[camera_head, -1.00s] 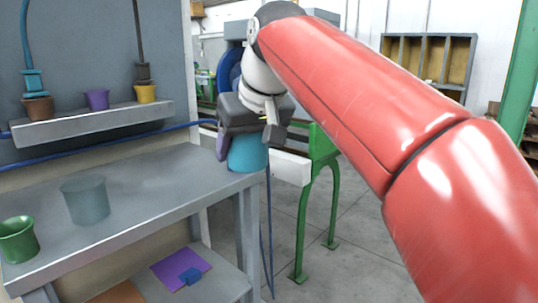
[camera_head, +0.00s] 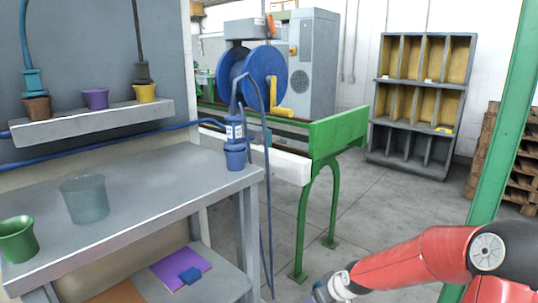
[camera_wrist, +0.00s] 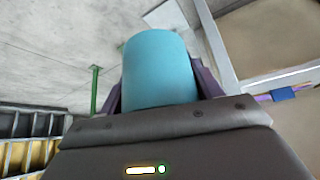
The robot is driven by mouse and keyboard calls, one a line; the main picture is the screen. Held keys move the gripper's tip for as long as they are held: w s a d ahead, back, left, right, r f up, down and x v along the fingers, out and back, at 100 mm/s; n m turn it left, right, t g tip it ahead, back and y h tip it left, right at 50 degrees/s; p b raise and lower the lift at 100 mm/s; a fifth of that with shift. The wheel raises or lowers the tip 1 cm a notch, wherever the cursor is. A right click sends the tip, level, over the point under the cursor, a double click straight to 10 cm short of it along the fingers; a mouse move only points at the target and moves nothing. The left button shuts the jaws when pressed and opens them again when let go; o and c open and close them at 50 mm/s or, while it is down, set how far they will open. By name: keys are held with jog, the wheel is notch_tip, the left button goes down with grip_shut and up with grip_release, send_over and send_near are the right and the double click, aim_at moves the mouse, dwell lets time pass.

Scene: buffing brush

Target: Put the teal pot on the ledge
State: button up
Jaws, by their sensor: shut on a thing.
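The teal pot (camera_wrist: 160,70) is in the wrist view, held between the purple fingers of my gripper (camera_wrist: 160,88). My gripper is shut on it, with floor behind it. In the head view my gripper (camera_head: 322,292) shows only partly at the bottom edge, low and to the right of the bench; I cannot make out the pot there. The ledge (camera_head: 95,124) is a grey shelf on the wall at upper left. A brown pot (camera_head: 38,108), a purple pot (camera_head: 96,99) and a yellow pot (camera_head: 145,93) stand on it.
The bench (camera_head: 140,213) bears a green pot (camera_head: 17,240), a see-through grey pot (camera_head: 85,199) and a blue pot (camera_head: 235,156) at its far right corner. A green stand (camera_head: 335,140) and blue reel (camera_head: 265,75) are behind.

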jog(key=s+f, duration=0.3)
jog(key=f, duration=0.1)
jog(key=shift+s, duration=0.3)
jog(key=shift+s+f, duration=0.1)
jog(key=shift+f, duration=0.1)
jog(key=m, duration=0.1)
jog(key=m+h, duration=0.1)
jog(key=shift+a+r+m+t, duration=0.15)
jog(key=shift+m+t, duration=0.15)
jog(key=shift+m, duration=0.1)
jog(key=shift+d+r+m+h, duration=0.15)
jog(key=shift+r+m+h, duration=0.35)
jog(key=shift+r+m, duration=0.15)
jog(key=shift+d+r+m+h, duration=0.15)
jog(key=shift+r+m+h, duration=0.35)
jog(key=shift+m, duration=0.25)
